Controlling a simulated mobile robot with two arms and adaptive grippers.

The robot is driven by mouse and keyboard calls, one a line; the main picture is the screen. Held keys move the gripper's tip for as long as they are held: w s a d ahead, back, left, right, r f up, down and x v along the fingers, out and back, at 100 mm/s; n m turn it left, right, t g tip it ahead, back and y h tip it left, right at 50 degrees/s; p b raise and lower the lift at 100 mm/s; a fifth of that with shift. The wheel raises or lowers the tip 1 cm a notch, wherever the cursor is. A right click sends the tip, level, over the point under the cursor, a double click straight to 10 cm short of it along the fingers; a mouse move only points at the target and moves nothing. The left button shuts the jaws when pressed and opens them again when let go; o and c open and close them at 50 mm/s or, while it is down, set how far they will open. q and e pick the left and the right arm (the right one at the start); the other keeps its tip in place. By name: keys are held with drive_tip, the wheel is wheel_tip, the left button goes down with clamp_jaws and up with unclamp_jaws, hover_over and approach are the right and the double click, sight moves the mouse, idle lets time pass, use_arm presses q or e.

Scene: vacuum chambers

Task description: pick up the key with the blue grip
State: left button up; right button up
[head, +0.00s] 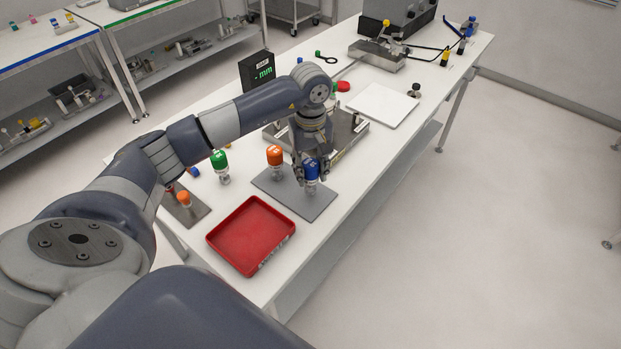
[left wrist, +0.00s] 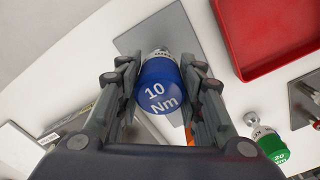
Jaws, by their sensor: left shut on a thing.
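The key with the blue grip (head: 311,169) stands at the right part of a grey plate (head: 305,207) on the white table. In the left wrist view its blue cap (left wrist: 160,88) reads "10 Nm" and sits between the fingers. My left gripper (head: 311,176) reaches down over the key and is shut on it. In the left wrist view the gripper (left wrist: 160,85) has a finger on either side of the cap. I cannot tell whether the key is lifted off the plate. My right gripper is not in view.
An orange-capped key (head: 275,156) stands close left of the gripper. A green-capped key (head: 220,166) stands farther left. A red tray (head: 250,236) lies in front. A metal block (head: 345,138) is just behind the arm. A white pad (head: 381,104) lies farther back.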

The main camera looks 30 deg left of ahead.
use_arm(q)
drive_tip(key=s+d+r+b, duration=0.2)
drive_tip(key=s+d+b, duration=0.3)
drive_tip(key=s+d, duration=0.5)
drive_tip(key=shift+s+d, duration=0.3)
drive_tip(key=shift+s, duration=0.75)
drive_tip(key=shift+r, duration=0.1)
